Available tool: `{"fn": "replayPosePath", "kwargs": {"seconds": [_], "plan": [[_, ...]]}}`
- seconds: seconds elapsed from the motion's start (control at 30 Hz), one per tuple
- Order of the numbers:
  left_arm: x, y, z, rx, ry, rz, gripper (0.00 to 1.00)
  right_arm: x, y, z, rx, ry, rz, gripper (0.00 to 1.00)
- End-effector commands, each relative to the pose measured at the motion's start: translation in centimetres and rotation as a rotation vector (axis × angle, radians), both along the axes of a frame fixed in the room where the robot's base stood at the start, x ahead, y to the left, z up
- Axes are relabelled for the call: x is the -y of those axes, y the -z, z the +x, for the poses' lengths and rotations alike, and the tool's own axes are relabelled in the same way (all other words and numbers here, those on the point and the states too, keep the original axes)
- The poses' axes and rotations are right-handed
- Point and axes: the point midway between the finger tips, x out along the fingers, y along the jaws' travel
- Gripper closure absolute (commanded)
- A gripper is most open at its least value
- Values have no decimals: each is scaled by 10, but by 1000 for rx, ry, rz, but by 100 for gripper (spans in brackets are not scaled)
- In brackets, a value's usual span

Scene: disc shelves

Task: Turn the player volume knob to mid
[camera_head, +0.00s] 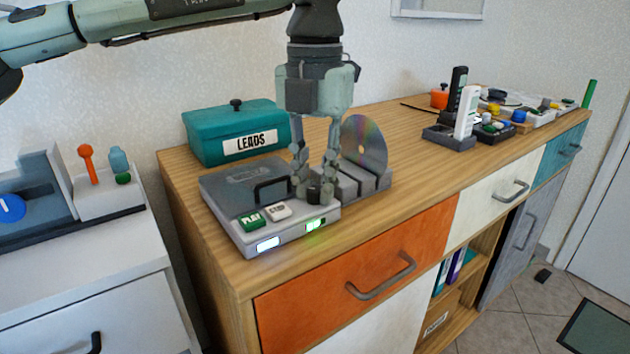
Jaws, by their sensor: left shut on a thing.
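The player (228,192) is a flat grey box with a dark handle on its lid, near the left end of the wooden cabinet top. A green PLAY button (250,221) and a white button (278,211) sit on its front part. Its front face shows a white lit window and a green lit display (316,225). The dark volume knob (314,194) is at the right of the buttons, mostly hidden by the fingers. My left gripper (315,188) points straight down and is shut on the knob. The knob's setting cannot be read. My right gripper is not in view.
A teal LEADS box (236,132) stands behind the player. A shiny disc (364,146) stands in a grey rack (375,182) close to the right of the gripper. A holder with upright remotes (448,136) is farther right. The cabinet top between is clear.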

Motion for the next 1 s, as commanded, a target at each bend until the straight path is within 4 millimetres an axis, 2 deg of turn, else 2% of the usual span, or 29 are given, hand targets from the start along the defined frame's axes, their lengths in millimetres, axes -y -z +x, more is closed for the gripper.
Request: {"fn": "replayPosePath", "kwargs": {"seconds": [0.5, 1.0], "plan": [[0, 1, 0, -2, 412, 1, 100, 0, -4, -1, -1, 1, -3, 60], [0, 1, 0, 0, 542, 1, 100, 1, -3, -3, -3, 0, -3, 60]]}}
